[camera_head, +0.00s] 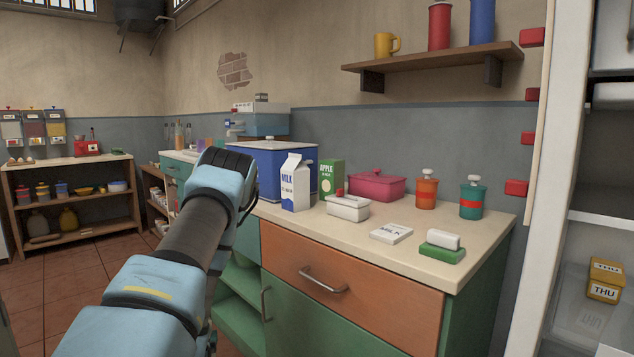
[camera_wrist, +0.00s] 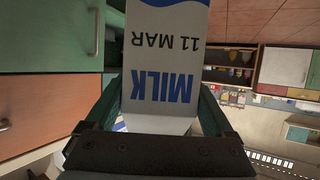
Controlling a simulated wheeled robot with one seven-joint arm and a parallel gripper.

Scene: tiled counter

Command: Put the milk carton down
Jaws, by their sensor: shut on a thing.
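My gripper (camera_wrist: 158,105) is shut on a white milk carton (camera_wrist: 165,55) with blue "MILK" and "11 MAR" lettering. The carton shows upside down between the fingers in the wrist view, its narrowed top end near the palm. In the head view my arm hides the gripper and the held carton. Another white and blue milk carton (camera_head: 295,185) stands upright on the counter (camera_head: 330,228), right of my arm, with no fingers around it. A flat white card marked "MILK" (camera_head: 391,233) lies nearer the counter's front edge.
Behind the standing carton are a blue box (camera_head: 269,166) and a green apple carton (camera_head: 331,178). A white dish (camera_head: 348,209), a pink casserole (camera_head: 377,186), two canisters and a green sponge (camera_head: 442,252) are also on the counter. Bare counter surrounds the card.

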